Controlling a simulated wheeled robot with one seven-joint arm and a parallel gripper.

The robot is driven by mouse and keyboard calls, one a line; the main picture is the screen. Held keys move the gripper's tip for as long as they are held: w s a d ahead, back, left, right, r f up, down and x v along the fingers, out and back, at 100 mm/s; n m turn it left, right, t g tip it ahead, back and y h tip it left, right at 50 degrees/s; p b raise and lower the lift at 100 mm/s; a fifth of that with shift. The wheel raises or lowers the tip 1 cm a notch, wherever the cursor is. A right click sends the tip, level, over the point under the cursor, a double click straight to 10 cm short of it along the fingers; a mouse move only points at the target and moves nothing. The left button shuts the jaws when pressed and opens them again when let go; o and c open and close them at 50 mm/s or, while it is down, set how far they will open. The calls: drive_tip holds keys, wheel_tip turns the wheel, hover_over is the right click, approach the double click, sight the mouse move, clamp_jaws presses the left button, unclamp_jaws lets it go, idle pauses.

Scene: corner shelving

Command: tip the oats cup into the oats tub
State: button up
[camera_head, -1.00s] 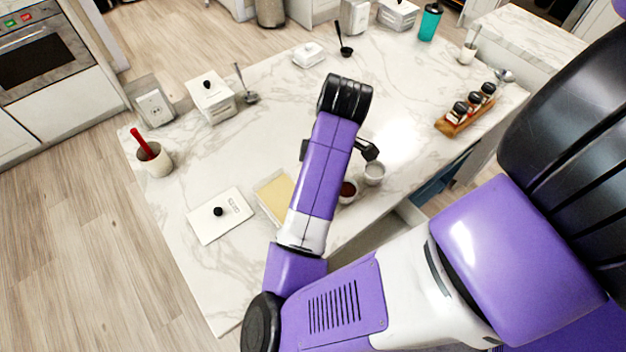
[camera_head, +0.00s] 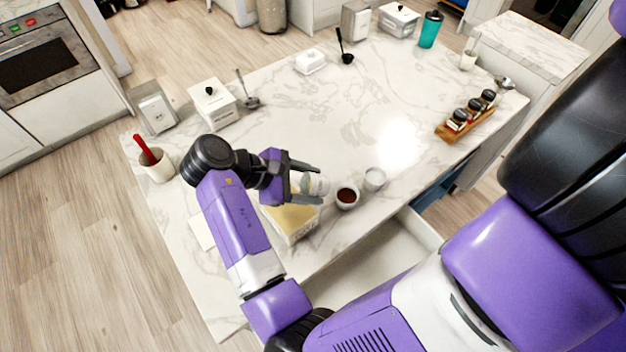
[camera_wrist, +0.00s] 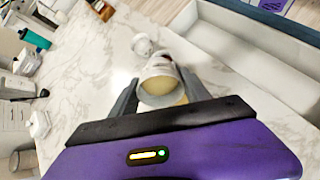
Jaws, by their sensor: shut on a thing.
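My gripper (camera_head: 314,186) is shut on the oats cup (camera_head: 314,183), a pale cup, just above the oats tub. The cup also shows between the fingers in the wrist view (camera_wrist: 160,72), lying tilted, with a pale yellowish patch at its near end. I cannot tell how much it holds. The oats tub (camera_head: 292,237) is an open white box with a pale yellow fill, near the counter's front edge. My gripper and arm hide part of it. A flat white lid (camera_head: 200,232) lies left of the tub, mostly behind my arm.
A bowl of dark red stuff (camera_head: 347,197) and a small pale cup (camera_head: 375,178) stand right of the tub. An open drawer (camera_head: 385,262) juts out below the front edge. A utensil pot (camera_head: 157,166) stands at left. The counter's middle is clear.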

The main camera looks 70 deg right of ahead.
drive_tip(key=shift+w+f+g+h, duration=0.15)
drive_tip(key=shift+f+g+h, duration=0.1)
drive_tip(key=shift+g+h, duration=0.4)
drive_tip(key=shift+w+a+f+g+h+b, duration=0.2)
drive_tip(key=shift+f+g+h, duration=0.1)
drive_tip(key=shift+g, duration=0.25)
drive_tip(key=shift+w+a+f+g+h+b, duration=0.1)
drive_tip(key=shift+f+g+h+b, duration=0.15)
drive_tip(key=shift+g, duration=0.25)
drive_tip(key=shift+w+a+g+h, duration=0.1)
drive_tip(key=shift+w+g+h, duration=0.05)
drive_tip(key=shift+g+h, duration=0.3)
drive_tip(key=shift+w+a+r+g+h, duration=0.1)
drive_tip(key=shift+w+r+g+h, duration=0.15)
drive_tip(key=shift+g+h, duration=0.3)
drive_tip(key=shift+s+r+y+p, duration=0.15)
drive_tip(key=shift+r+y+p, duration=0.15)
drive_tip(key=shift+p, duration=0.4)
